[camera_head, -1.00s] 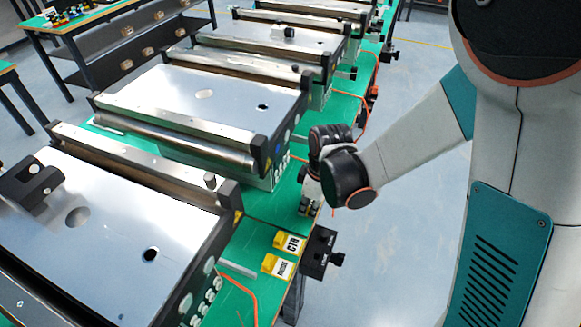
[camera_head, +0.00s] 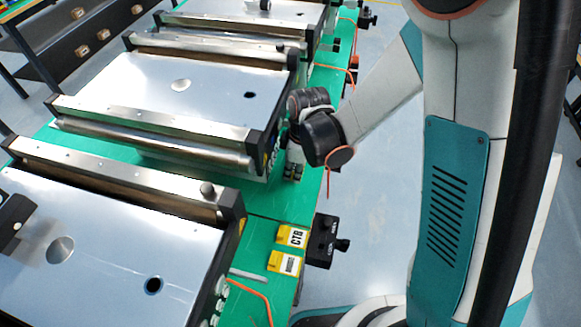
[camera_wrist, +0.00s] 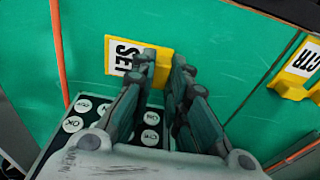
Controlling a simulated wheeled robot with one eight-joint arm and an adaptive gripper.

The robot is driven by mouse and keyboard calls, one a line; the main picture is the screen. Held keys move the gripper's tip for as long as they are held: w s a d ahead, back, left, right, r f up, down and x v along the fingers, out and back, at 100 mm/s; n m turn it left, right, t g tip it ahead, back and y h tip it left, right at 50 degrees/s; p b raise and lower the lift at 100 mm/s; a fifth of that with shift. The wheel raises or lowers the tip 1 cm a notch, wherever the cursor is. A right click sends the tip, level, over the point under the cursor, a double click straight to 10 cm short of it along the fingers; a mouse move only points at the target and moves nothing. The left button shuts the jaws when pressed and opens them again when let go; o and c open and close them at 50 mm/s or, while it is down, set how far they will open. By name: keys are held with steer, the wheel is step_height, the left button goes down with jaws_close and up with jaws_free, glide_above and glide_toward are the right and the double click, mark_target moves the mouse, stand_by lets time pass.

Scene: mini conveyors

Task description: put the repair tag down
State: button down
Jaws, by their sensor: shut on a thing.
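My gripper (camera_wrist: 164,62) is shut on a yellow tag (camera_wrist: 158,66) with a white label (camera_wrist: 124,57) whose visible letters look like "SET". The fingers stand in front of part of the label, so the rest of the text is hidden. The tag is over the green bench top; I cannot tell whether it touches it. In the head view my gripper (camera_head: 293,172) points down at the bench's right edge, beside the middle conveyor, and the tag cannot be made out there.
Two other yellow tags, one marked like "CTR" (camera_head: 292,236) and one below it (camera_head: 284,263), sit nearer on the bench by a black box (camera_head: 321,241). A keypad (camera_wrist: 150,125) lies under my fingers. Orange cables (camera_head: 256,296) and conveyors (camera_head: 175,85) border the green strip.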

steer(key=shift+w+f, duration=0.1)
steer(key=c, duration=1.6)
jaws_free()
step_height(320, 180, up, 12)
steer(key=d+p, duration=0.1)
steer(key=p, duration=0.4)
steer(key=shift+s+d+r+m+t+h, duration=0.25)
steer(key=shift+s+d+r+m+t, duration=0.9)
steer(key=shift+s+d+r+m, duration=1.4)
steer(key=shift+s+d+r+m+t+h, duration=0.2)
steer(key=shift+s+d+r+m+t, duration=0.9)
steer(key=shift+s+d+r+m, duration=1.4)
steer(key=shift+s+d+r+m+t+h, duration=0.25)
steer(key=shift+s+d+r+m+t, duration=1.2)
steer(key=shift+r, duration=1.85)
steer(key=shift+d+m+g, duration=0.15)
steer(key=shift+m+g, duration=0.15)
steer(key=shift+m, duration=0.2)
